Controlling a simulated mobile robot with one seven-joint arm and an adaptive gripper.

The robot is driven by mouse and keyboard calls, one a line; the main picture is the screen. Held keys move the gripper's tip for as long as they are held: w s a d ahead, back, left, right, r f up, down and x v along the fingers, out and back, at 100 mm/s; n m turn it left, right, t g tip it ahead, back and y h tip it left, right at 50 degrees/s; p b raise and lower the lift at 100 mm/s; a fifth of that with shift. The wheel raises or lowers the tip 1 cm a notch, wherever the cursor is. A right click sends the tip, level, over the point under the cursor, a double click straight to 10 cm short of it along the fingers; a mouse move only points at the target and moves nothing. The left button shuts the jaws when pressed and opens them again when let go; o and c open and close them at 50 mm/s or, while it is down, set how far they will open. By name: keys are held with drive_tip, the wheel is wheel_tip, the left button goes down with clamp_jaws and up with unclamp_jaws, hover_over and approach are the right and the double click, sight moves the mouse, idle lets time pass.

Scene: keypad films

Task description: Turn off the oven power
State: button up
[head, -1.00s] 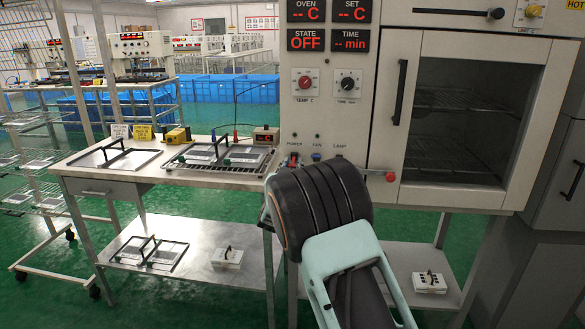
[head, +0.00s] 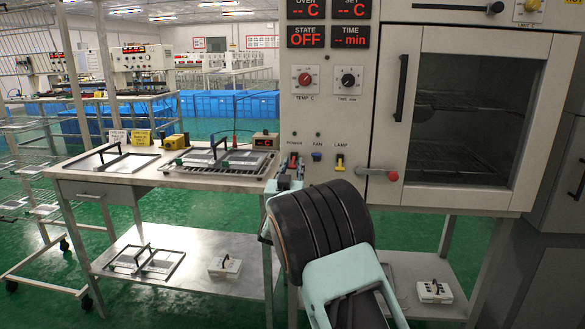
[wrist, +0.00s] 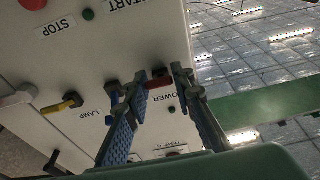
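The oven control panel (head: 330,115) carries a POWER switch with a red lever (head: 294,164), at the left of the switch row. The STATE display (head: 306,37) reads OFF; the oven, set and time displays show dashes. My gripper (head: 287,183) is just below the power switch in the head view, partly hidden by my wrist. In the wrist view my gripper (wrist: 159,78) has its fingers apart, with the red lever (wrist: 157,83) between or just behind the tips. I cannot tell whether they touch it. The left finger hides part of the switch.
A blue FAN switch (head: 317,157) and a yellow LAMP switch (head: 340,162) sit right of the power switch. The lamp switch (wrist: 70,102) shows in the wrist view. A red-knobbed latch (head: 392,175) juts out by the oven door. A table (head: 150,175) with trays stands left.

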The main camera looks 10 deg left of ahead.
drive_tip(key=o, duration=0.3)
drive_tip(key=shift+o, duration=0.2)
drive_tip(key=s+f, duration=0.2)
drive_tip(key=s, duration=0.9)
drive_tip(key=shift+s+a+f, duration=0.15)
drive_tip(key=shift+s+a, duration=0.05)
drive_tip(key=shift+s, duration=0.2)
